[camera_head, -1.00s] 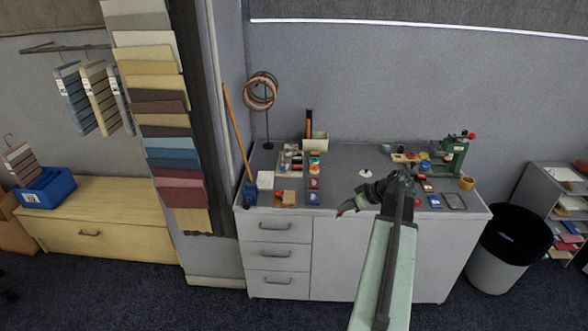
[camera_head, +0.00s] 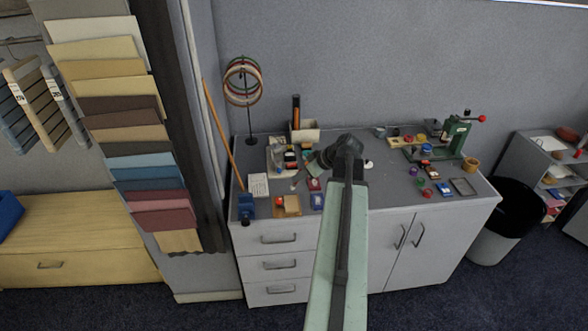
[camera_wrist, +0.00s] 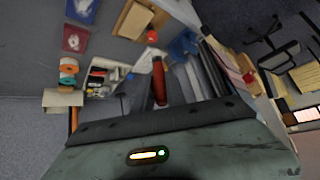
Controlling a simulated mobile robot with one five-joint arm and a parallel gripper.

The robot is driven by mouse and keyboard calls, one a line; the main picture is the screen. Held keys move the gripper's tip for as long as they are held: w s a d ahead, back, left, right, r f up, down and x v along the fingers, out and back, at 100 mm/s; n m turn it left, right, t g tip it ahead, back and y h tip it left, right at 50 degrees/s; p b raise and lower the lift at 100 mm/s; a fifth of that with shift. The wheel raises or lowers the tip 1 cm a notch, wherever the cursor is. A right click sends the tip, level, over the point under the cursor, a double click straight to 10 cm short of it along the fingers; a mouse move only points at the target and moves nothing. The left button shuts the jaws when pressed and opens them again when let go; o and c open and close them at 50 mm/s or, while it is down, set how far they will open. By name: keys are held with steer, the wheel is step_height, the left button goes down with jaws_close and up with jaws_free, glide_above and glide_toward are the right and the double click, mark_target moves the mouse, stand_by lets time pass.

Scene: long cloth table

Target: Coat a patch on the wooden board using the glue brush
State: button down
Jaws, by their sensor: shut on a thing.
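The wooden board (camera_head: 291,204) is a small tan block lying near the front left of the grey worktop, with a small red ball beside it. It also shows at the top of the wrist view (camera_wrist: 137,18). My gripper (camera_head: 312,166) is above the left part of the worktop, up and right of the board in the head view. In the wrist view, a red-handled tool, apparently the glue brush (camera_wrist: 158,80), sticks out beyond my gripper, which is shut on it. The brush's bristles cannot be made out, and the fingers are mostly hidden.
A tray of small items (camera_head: 277,158) stands behind the board. A white card (camera_head: 258,185) and a blue tool (camera_head: 246,207) lie left of it. A ring stand (camera_head: 248,110) rises at the back. A green press (camera_head: 455,137) and small coloured pieces occupy the right side.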

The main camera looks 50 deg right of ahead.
steer(key=shift+s+r, duration=0.1)
steer(key=shift+s, duration=0.05)
steer(key=shift+d, duration=0.1)
steer(key=shift+f, duration=0.2)
step_height(320, 180, down, 5)
steer(key=b, duration=0.5)
steer(key=shift+r, duration=0.15)
